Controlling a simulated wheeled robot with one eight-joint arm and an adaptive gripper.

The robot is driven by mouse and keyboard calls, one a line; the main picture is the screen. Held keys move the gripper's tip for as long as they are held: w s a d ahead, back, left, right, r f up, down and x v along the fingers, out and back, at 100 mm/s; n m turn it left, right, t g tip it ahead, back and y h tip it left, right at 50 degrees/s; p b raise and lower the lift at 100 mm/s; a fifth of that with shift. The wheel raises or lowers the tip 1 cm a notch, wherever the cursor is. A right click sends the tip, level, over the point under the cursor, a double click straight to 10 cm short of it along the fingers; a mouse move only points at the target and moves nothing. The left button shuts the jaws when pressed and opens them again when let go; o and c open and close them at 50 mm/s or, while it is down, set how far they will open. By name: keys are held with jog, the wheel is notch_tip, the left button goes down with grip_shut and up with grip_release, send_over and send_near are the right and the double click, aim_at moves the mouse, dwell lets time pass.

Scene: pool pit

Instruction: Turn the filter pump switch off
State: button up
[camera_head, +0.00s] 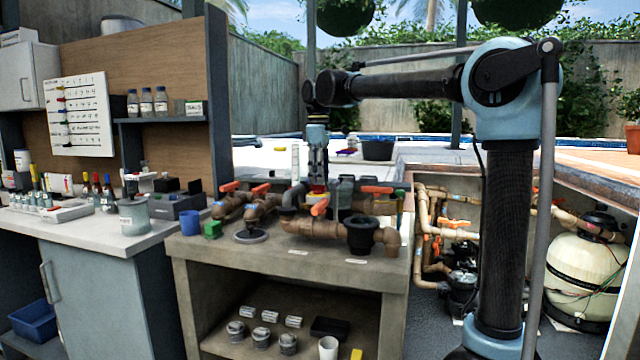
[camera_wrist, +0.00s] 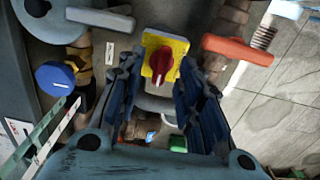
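A red rotary knob (camera_wrist: 161,63) on a yellow square plate (camera_wrist: 178,46) shows in the wrist view, ahead of my gripper (camera_wrist: 163,85). It looks like the pump switch; its grip runs nearly up-down in that picture.
A blue round knob (camera_wrist: 55,77) lies left of the switch, and an orange valve handle (camera_wrist: 238,49) lies right. The bench (camera_head: 290,268) carries brown pipes (camera_head: 318,228) with several orange handles, a blue cup (camera_head: 190,222) and a green block (camera_head: 212,229). A filter tank (camera_head: 580,270) stands right.

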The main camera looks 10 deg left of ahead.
notch_tip(320, 180, up, 10)
jog(key=shift+f, duration=0.15)
dwell(0.5)
